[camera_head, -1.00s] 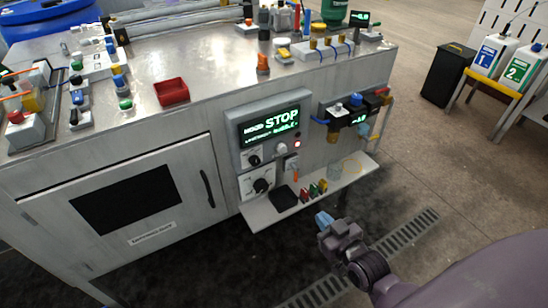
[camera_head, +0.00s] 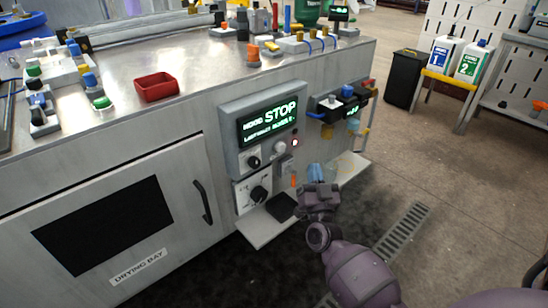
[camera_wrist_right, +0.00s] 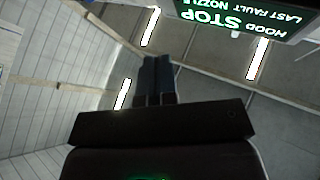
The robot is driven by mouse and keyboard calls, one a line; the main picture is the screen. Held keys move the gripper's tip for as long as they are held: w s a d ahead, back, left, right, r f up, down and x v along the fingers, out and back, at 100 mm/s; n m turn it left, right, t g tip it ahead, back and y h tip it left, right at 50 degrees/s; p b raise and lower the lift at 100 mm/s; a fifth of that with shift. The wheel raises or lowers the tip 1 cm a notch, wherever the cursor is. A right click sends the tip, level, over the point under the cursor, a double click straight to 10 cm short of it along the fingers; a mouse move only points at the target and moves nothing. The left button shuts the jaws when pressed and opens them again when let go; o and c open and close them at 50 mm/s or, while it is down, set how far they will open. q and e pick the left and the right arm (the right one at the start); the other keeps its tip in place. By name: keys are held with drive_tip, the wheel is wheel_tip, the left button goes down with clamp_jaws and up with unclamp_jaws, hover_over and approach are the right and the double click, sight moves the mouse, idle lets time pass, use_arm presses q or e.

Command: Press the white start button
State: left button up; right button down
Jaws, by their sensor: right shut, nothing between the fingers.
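The white button (camera_head: 279,147) is a small round knob on the grey control panel, below the display (camera_head: 268,122) that reads STOP in green. A small red-lit button (camera_head: 295,142) sits to its right. My right gripper (camera_head: 317,172) is shut and empty, with blue fingers pointing up in the head view, below and to the right of the white button and apart from it in the picture. In the right wrist view the closed fingers (camera_wrist_right: 155,80) point toward the space below the display; the white button is not clearly visible there. My left gripper is not in view.
A narrow shelf (camera_head: 262,230) juts out under the panel, partly hidden by my right arm. Fittings with a blue knob (camera_head: 347,91) stick out to the right. A red tray (camera_head: 156,87) lies on the bench top.

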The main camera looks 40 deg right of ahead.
sight(281, 148)
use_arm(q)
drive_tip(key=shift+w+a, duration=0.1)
use_arm(e)
drive_tip(key=shift+w+d+m+h, duration=0.15)
drive_tip(key=shift+d+m+h, duration=0.05)
drive_tip(key=shift+m+h, duration=0.25)
drive_tip(key=shift+w, duration=0.15)
use_arm(q)
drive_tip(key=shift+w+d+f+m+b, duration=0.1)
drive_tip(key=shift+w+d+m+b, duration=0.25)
drive_tip(key=shift+b, duration=0.65)
use_arm(e)
drive_tip(key=w, duration=0.8)
drive_tip(key=shift+w+a, duration=0.25)
drive_tip(key=shift+a, duration=0.1)
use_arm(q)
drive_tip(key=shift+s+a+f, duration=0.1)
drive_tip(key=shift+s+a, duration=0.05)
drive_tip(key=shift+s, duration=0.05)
use_arm(e)
drive_tip(key=shift+w, duration=0.1)
idle(0.5)
